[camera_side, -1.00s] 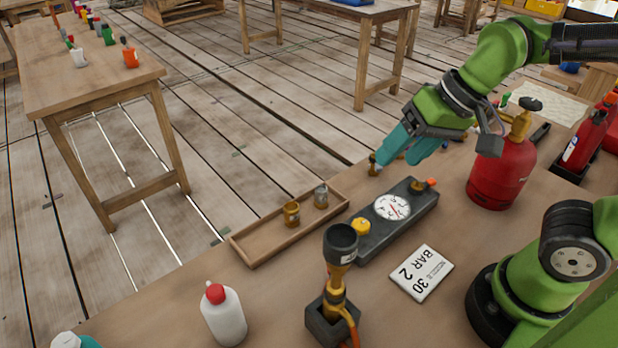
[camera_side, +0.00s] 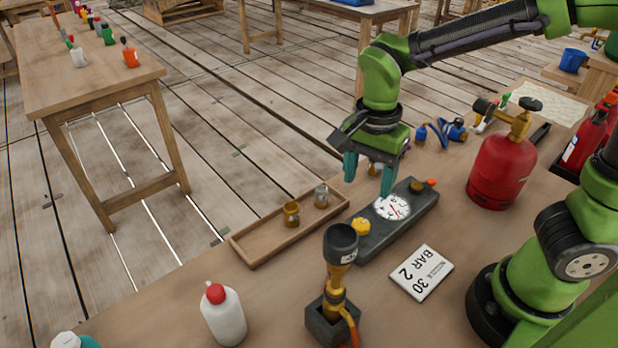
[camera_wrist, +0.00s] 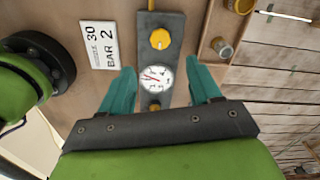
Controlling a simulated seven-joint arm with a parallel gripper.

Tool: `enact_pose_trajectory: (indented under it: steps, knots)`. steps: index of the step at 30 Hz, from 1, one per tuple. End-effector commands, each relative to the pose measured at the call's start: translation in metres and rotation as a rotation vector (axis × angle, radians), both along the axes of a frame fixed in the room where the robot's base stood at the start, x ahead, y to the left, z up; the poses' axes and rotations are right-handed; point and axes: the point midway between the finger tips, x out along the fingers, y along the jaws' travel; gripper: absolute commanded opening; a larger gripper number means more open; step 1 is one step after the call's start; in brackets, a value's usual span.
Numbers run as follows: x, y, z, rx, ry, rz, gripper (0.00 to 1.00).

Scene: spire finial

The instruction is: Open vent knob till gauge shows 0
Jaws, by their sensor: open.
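The dark gauge block (camera_side: 370,241) lies on the bench, with a round white gauge (camera_side: 393,207) in its middle. A yellow knob (camera_side: 360,227) sits at its near end, and a darker brass knob (camera_side: 417,185) with an orange tip at its far end. In the wrist view the yellow knob (camera_wrist: 160,39) carries a pale mark, and the gauge (camera_wrist: 156,78) has a red needle, its reading too small to tell. My gripper (camera_side: 368,186) points down above the gauge block, open and empty. In the wrist view its teal fingers (camera_wrist: 163,82) straddle the gauge from above.
A card reading "30 BAR 2" (camera_side: 421,272) lies beside the block. A wooden tray (camera_side: 262,241) with small brass and grey fittings is on the other side. A torch (camera_side: 340,270) in a holder stands near the yellow knob. A red gas cylinder (camera_side: 498,170) stands to the right.

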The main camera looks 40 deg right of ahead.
Motion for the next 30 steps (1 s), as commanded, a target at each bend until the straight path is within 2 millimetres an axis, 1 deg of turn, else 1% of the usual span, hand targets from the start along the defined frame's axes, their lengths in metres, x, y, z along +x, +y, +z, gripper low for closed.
enact_pose_trajectory:
  steps: [1,9,12,15,18,21,28,29,30]
  knots:
    - [-0.001,0.000,-0.013,-0.004,0.006,0.002,0.63]
    - [-0.001,0.000,-0.071,-0.004,0.006,0.001,0.63]
    - [-0.001,-0.001,-0.087,-0.003,0.003,0.000,0.63]
    - [0.000,0.000,-0.099,-0.002,0.003,0.001,0.63]
    - [0.000,0.000,-0.106,0.000,0.001,0.001,0.63]
    - [0.000,0.000,-0.109,0.000,-0.001,0.002,0.63]
    - [0.000,0.000,-0.110,0.001,-0.001,0.002,0.63]
    - [0.000,0.000,-0.110,0.001,-0.001,0.002,0.61]
    - [0.000,0.000,-0.110,0.001,-0.001,0.002,0.55]
